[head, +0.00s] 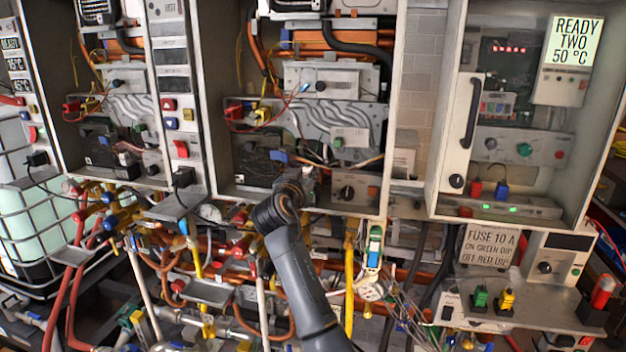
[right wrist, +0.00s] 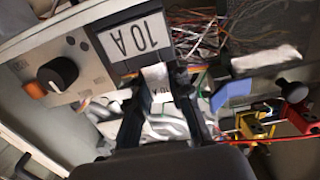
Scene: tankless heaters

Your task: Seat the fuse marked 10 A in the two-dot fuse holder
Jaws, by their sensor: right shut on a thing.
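The fuse marked 10 A (right wrist: 128,40) is a dark block with a pale label that reads upside down in the right wrist view. My right gripper (right wrist: 165,78) is shut on its lower edge, where a small pale piece shows between the fingertips. Two small dark dots show on the light panel (right wrist: 95,68) right beside the fuse, which I take as the two-dot fuse holder. The holder's opening is hidden, and I cannot tell how deep the fuse sits. In the head view my right gripper (head: 308,186) is at the lower part of the middle heater. My left gripper is out of view.
The panel carries a black knob (head: 347,192) and an orange switch (head: 372,191). The middle heater's side wall (head: 396,110) stands to the right. Pipes and valves crowd the space below.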

